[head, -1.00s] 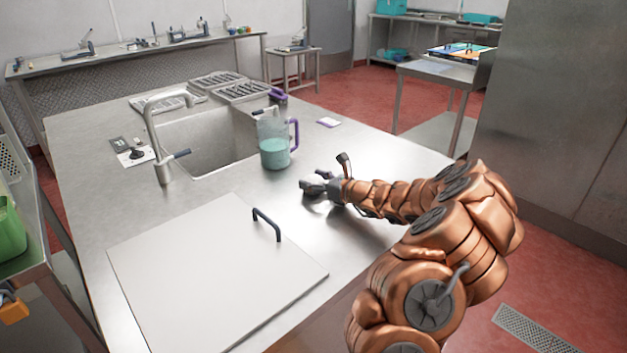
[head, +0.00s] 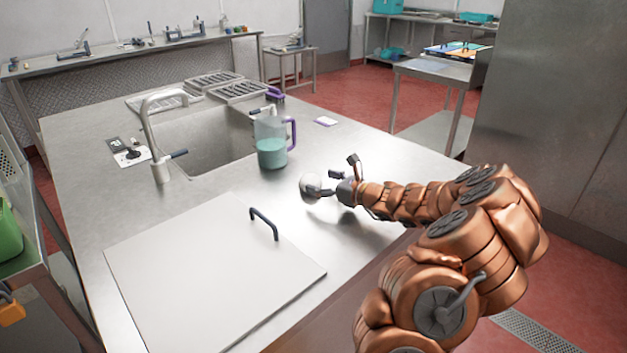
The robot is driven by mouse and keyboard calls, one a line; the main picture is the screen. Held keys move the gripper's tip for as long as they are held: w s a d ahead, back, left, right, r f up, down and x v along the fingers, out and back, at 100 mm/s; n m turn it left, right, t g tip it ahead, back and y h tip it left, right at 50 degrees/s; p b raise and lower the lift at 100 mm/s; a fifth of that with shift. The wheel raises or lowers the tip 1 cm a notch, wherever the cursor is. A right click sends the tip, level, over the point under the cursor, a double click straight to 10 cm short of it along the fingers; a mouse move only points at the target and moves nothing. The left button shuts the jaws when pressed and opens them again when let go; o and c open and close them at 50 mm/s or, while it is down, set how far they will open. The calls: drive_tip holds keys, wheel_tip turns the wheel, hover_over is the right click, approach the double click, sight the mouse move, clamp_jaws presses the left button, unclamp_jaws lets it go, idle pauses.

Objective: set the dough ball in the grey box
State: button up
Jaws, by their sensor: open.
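A pale, round dough ball (head: 309,184) sits on the steel counter, to the right of the sink and in front of the measuring jug. My gripper (head: 329,184) is open just to the right of the ball, low over the counter, its fingers pointing left at it. One finger overlaps the ball's right edge in the picture; I cannot tell whether they touch. I cannot make out a grey box.
A jug (head: 271,145) with teal liquid and a purple handle stands behind the ball. A large pale lid (head: 210,275) with a dark handle covers the front left. Grey trays (head: 240,92) lie behind the sink (head: 212,140). The counter right of the jug is mostly clear.

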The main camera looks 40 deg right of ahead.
drive_tip(key=shift+v, duration=3.9)
